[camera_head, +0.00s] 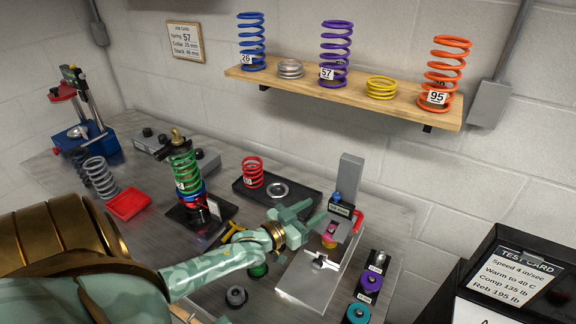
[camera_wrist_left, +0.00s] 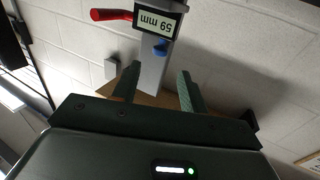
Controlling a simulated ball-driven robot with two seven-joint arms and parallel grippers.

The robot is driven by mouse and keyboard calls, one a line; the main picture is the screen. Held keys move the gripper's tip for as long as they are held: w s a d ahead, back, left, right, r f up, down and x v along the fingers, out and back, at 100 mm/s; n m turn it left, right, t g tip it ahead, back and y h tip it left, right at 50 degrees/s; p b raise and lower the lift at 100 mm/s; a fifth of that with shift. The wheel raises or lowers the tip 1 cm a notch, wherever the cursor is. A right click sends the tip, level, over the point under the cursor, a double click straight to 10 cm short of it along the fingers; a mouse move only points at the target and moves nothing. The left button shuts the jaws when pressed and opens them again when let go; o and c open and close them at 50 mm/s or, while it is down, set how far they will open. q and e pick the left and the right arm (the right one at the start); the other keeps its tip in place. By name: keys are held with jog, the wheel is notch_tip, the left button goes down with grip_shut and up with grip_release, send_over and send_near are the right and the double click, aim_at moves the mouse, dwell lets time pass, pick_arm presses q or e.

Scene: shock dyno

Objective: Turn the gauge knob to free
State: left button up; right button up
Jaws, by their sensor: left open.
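The gauge (camera_head: 340,210) stands on a silver plate at the front right, with a grey column and a small display. In the left wrist view its display (camera_wrist_left: 158,22) reads 59 mm, upside down. A blue knob (camera_wrist_left: 160,47) sits beside the display; it also shows in the head view (camera_head: 337,197). A red lever (camera_wrist_left: 110,15) sticks out from the gauge's side. My left gripper (camera_head: 310,214) is open and empty just left of the gauge. In the left wrist view its fingers (camera_wrist_left: 158,76) point at the column, apart from the blue knob. My right gripper is not in view.
A black tray (camera_head: 300,207) with a red spring (camera_head: 252,172) lies behind my left gripper. A green spring assembly (camera_head: 184,170) stands left. Labelled spools (camera_head: 369,283) line the right side. A wooden shelf (camera_head: 400,102) with springs hangs on the wall.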

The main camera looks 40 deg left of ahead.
pick_arm(q)
jog(key=s+a, duration=0.1)
jog(key=s, duration=0.8)
jog(key=shift+a, duration=0.2)
